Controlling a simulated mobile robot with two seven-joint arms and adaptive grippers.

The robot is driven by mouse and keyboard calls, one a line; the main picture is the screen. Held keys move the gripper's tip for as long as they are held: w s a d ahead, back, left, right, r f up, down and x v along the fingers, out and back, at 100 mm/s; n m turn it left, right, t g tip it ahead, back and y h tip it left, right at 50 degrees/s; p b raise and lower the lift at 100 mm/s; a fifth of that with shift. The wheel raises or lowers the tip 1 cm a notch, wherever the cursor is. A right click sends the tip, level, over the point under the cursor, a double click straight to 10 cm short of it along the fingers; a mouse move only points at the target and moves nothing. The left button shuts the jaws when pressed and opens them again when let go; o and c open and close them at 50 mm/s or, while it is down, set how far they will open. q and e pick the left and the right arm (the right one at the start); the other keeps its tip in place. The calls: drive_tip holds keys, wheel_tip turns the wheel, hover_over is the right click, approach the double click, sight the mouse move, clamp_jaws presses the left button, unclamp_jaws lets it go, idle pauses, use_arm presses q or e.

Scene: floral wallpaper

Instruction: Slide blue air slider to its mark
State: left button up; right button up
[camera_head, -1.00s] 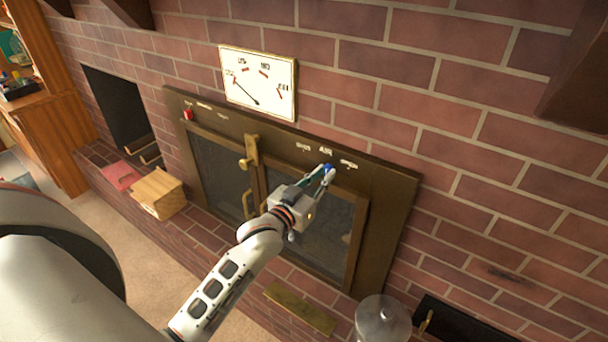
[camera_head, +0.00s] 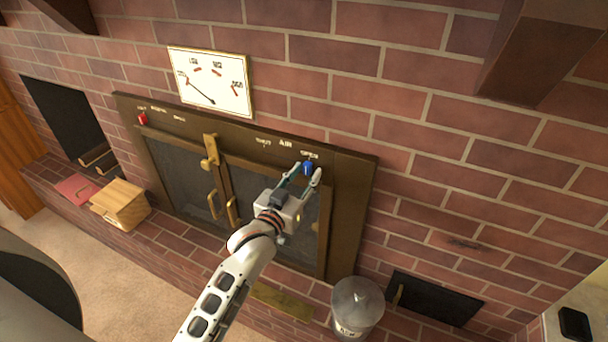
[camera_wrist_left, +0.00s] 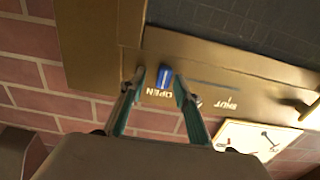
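The blue air slider (camera_head: 308,168) sits on the brass-brown fireplace frame, just below the OPEN label (camera_head: 309,155). The SHUT label (camera_head: 263,142) is to its left, past the AIR label. My left gripper (camera_head: 307,174) is at the slider with a finger on each side of it. In the left wrist view the blue slider (camera_wrist_left: 165,77) lies between the parted fingertips, close to the right finger and with a gap to the left one. The slot (camera_wrist_left: 215,84) runs from it towards SHUT. I cannot make out a separate mark. My right gripper is not in view.
A red knob (camera_head: 143,118) is at the frame's upper left. A brass latch (camera_head: 210,150) stands out between the glass doors. A white dial (camera_head: 211,82) hangs above. A wooden box (camera_head: 120,204) and a metal canister (camera_head: 357,306) stand on the hearth.

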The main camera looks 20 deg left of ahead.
use_arm(q)
drive_tip(key=s+a, duration=0.1)
drive_tip(key=s, duration=1.1)
